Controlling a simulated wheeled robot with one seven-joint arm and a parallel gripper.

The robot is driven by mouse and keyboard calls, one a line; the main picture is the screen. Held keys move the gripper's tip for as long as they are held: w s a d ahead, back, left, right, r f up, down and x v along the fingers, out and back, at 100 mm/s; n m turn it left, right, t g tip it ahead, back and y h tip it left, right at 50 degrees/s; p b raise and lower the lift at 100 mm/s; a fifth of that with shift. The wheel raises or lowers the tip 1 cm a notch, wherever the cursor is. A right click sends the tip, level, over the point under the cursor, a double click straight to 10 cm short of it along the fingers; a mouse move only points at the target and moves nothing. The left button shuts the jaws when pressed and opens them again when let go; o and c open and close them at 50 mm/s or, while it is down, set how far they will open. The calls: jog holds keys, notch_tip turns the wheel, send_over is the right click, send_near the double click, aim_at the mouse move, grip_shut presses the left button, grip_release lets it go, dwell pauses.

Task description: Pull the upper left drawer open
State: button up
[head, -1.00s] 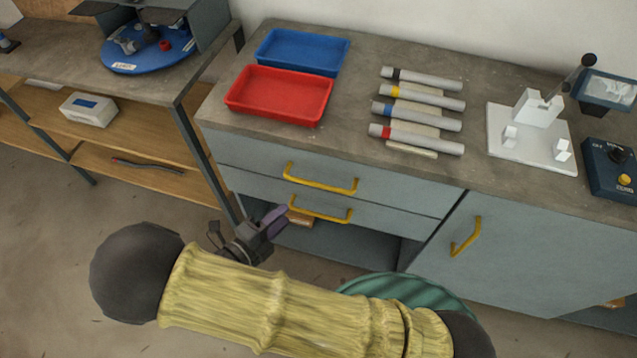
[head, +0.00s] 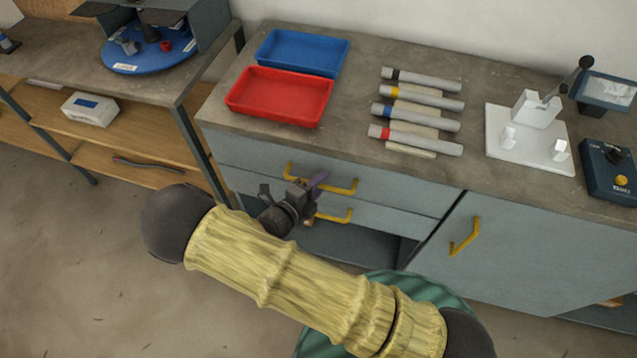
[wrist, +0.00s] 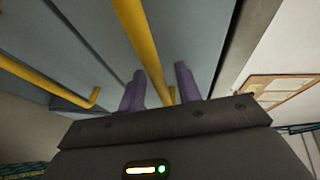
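The upper left drawer (head: 405,190) is a grey-blue front under the worktop and looks closed. Its yellow bar handle (head: 342,189) is partly hidden by my gripper (head: 307,185), which is at the handle's left half. In the wrist view, the two purple fingers of my gripper (wrist: 160,82) are apart, and the upper handle (wrist: 140,40) runs through the gap between them. The fingers do not visibly press on it; how deep they reach around it I cannot tell. The lower drawer's yellow handle (wrist: 45,77) lies to the left in the wrist view.
The lower drawer (head: 385,218) sits just below, over an open bay. A cupboard door with a yellow handle (head: 465,237) is to the right. A red tray (head: 280,95), a blue tray (head: 303,52) and several tubes lie on the worktop (head: 360,60). A shelf bench stands left.

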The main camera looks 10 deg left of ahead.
grip_shut()
